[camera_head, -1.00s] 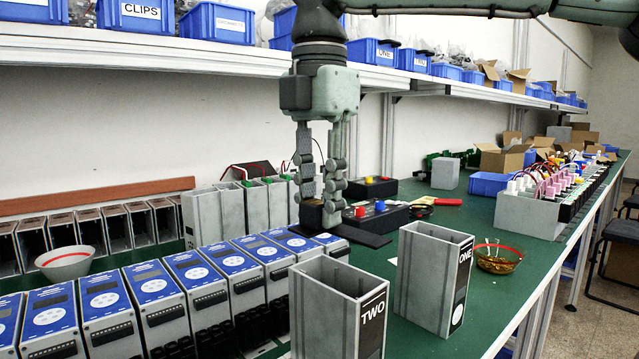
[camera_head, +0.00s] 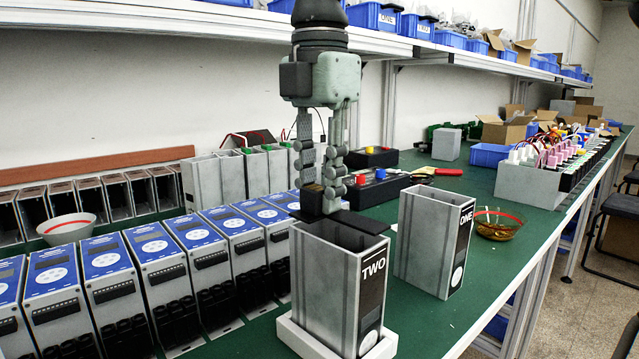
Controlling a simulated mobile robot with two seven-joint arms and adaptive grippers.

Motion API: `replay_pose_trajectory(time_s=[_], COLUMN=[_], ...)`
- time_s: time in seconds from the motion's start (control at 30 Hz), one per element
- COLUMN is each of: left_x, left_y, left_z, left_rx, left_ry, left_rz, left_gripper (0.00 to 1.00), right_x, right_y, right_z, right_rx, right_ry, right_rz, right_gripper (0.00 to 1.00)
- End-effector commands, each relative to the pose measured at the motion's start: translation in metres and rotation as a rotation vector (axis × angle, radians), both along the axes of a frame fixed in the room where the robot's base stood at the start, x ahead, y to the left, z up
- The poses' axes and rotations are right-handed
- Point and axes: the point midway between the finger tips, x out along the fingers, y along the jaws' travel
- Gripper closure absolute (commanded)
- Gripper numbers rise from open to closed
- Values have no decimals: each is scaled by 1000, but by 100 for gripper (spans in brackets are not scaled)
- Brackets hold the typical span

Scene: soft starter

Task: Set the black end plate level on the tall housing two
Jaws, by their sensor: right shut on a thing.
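The tall housing two (camera_head: 325,285) is an open-topped grey box with a black label reading TWO. It stands upright in a white base (camera_head: 297,335) at the front of the green bench. My right gripper (camera_head: 319,198) points down and is shut on the black end plate (camera_head: 362,221). The plate looks about level and overlaps the far part of the housing's top in the picture. The near part of the opening shows. I cannot tell whether plate and rim touch. The fingers hide part of the plate. My left gripper is not in view.
The tall housing one (camera_head: 425,245) stands open-topped to the right. A row of blue-topped units (camera_head: 160,250) runs close along the left. Green bench is clear at front right.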

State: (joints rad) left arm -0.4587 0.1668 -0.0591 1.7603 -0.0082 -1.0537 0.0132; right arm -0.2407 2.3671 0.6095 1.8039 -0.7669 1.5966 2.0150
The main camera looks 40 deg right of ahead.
Motion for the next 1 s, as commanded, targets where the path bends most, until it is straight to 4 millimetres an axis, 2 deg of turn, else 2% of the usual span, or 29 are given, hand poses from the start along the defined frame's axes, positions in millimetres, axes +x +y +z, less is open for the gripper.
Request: replay_pose_trajectory(time_s=[1.0], left_x=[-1], left_y=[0], left_z=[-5], left_rx=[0], left_ry=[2], left_rz=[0], left_gripper=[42], right_x=[0], right_y=[0], right_z=[-6], right_rx=[-1], right_ry=[0], right_rz=[1], right_gripper=[100])
